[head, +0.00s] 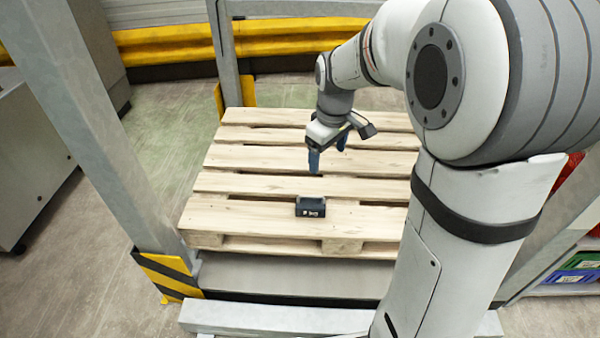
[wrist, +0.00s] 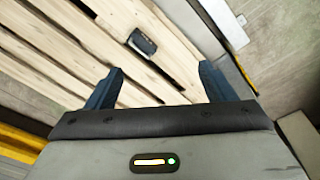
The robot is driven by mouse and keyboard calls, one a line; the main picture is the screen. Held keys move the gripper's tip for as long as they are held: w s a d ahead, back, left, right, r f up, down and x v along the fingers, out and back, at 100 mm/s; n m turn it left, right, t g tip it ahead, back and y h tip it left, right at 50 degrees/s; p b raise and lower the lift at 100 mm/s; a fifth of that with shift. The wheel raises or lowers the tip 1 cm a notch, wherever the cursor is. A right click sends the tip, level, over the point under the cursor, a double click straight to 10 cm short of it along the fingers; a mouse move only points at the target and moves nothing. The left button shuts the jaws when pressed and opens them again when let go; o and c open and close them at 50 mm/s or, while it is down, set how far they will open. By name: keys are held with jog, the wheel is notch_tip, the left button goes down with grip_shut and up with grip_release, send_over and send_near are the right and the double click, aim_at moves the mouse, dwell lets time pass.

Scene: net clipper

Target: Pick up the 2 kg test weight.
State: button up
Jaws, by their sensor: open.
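A small dark block with pale marks on its front, which looks like the test weight (head: 311,207), sits on the wooden pallet (head: 250,215) near its front edge. In the wrist view the weight (wrist: 143,42) lies beyond the fingertips, between their lines and a little left of centre. My gripper (head: 328,160) is above the pallet, behind the weight and apart from it in the head view. Its two blue fingers are spread wide with nothing between them, as the wrist view also shows (wrist: 160,72). The weight's underside is hidden.
A grey post (head: 100,130) with a yellow-black guard (head: 166,275) stands left of the pallet. Another post (head: 226,60) and a yellow rail (head: 165,44) are behind. Coloured bins (head: 578,268) sit on a shelf at right. The pallet boards around the weight are clear.

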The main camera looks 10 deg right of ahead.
jog(key=w+f+n+g+b, duration=0.1)
jog(key=w+f+n+b, duration=0.1)
jog(key=w+f+b, duration=0.5)
jog(key=w+f+n+b, duration=0.2)
jog(key=w+f+n, duration=0.15)
jog(key=f, duration=0.85)
jog(key=n+b, duration=0.3)
jog(key=b, duration=0.3)
send_near(311, 203)
jog(key=f, duration=0.5)
jog(key=shift+w+a+f, duration=0.1)
jog(key=shift+a, duration=0.2)
jog(key=f+b, duration=0.2)
jog(key=f, duration=0.1)
jog(key=f+b, duration=0.1)
jog(key=f, duration=0.1)
jog(key=shift+w+d+f, duration=0.15)
jog(key=shift+d, duration=0.15)
grip_shut()
jog(key=shift+w+r, duration=0.1)
jog(key=shift+r, duration=0.15)
